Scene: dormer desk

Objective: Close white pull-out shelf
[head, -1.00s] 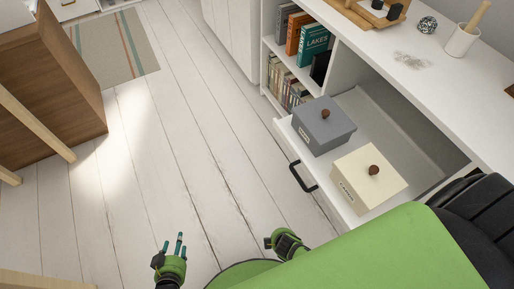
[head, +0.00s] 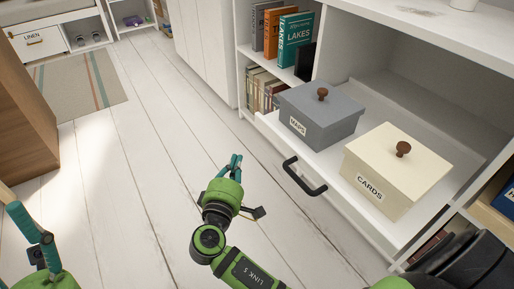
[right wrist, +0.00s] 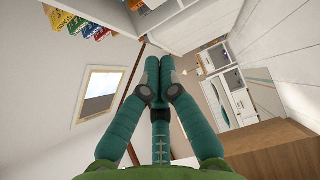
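The white pull-out shelf (head: 388,108) is pulled out from the white desk unit at the right of the head view. A black bar handle (head: 304,178) is on its front. A grey lidded box labelled MAPS (head: 318,115) and a cream lidded box labelled CARDS (head: 392,170) sit on it. My right gripper (head: 233,163) is left of the handle, apart from it, over the floor. In the right wrist view my right gripper (right wrist: 159,68) has its teal fingertips together with nothing visible between them. My left gripper (head: 28,228) is at the lower left, partly cut off; its opening is unclear.
Books (head: 294,38) stand in the compartment behind and left of the shelf. A wooden furniture piece (head: 25,110) is at the left, with a striped rug (head: 85,88) beyond. The pale plank floor (head: 150,130) before the shelf is clear.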

